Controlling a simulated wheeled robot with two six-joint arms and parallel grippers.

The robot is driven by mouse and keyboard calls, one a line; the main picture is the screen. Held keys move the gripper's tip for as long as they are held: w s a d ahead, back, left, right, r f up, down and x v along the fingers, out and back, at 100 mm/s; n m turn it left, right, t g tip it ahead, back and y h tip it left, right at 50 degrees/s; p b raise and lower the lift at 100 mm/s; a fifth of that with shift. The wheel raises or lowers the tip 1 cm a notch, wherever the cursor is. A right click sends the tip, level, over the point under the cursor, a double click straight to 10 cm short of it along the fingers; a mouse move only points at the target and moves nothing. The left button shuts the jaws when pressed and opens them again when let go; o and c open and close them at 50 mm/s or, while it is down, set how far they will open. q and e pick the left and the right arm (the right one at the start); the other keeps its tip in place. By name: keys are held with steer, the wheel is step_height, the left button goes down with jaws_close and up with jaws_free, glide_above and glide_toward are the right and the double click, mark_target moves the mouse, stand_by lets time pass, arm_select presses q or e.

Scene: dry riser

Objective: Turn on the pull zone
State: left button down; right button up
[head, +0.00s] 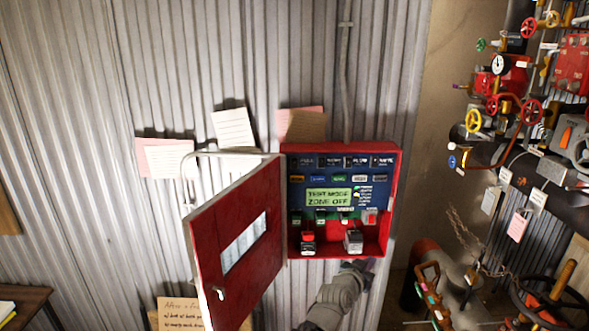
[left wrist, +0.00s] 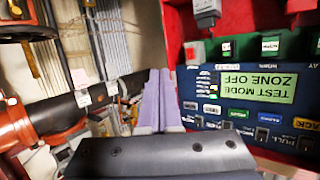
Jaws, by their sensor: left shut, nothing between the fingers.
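The red control box (head: 394,190) hangs on the corrugated wall with its red door (head: 238,240) swung open to the left. Its display (head: 328,197) reads TEST MODE, ZONE OFF. A row of small labelled switches runs along the panel top; the leftmost, the pull switch (head: 307,161), looks dark. In the left wrist view the panel is upside down, with the PULL label (left wrist: 306,124) at the lower right. My left gripper (head: 364,264) is shut and empty at the box's lower right edge; its purple fingers (left wrist: 160,85) lie beside the panel. My right gripper is out of view.
Red and grey blocks (head: 353,241) sit in the box's lower part. Pipes with red and yellow valve wheels (head: 531,111) crowd the right side. Paper notes (head: 233,128) are on the wall. The open door blocks the left approach; space in front of the panel face looks clear.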

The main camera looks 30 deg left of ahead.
mark_target(294, 161)
arm_select(q)
steer(key=s+a+r+n+t+y+p, duration=0.1)
steer(key=s+a+r+n+y, duration=0.1)
steer(key=a+r+y, duration=0.4)
steer(key=s+a+r+n+t+y+p, duration=0.1)
steer(key=s+a+r+n+t+y, duration=0.1)
steer(key=a+r+n+y, duration=0.3)
steer(key=s+a+r+y, duration=0.1)
steer(key=a+r, duration=0.3)
steer(key=a, duration=0.5)
steer(key=shift+a+r+n, duration=0.15)
steer(key=shift+a+n, duration=0.15)
steer(key=shift+a, duration=0.1)
steer(key=shift+w, duration=0.1)
steer(key=shift+t, duration=0.3)
steer(key=p+x, duration=0.4)
steer(key=x, duration=0.9)
steer(key=shift+w+a+r, duration=0.1)
steer(key=shift+w+a, duration=0.15)
steer(key=shift+w, duration=0.05)
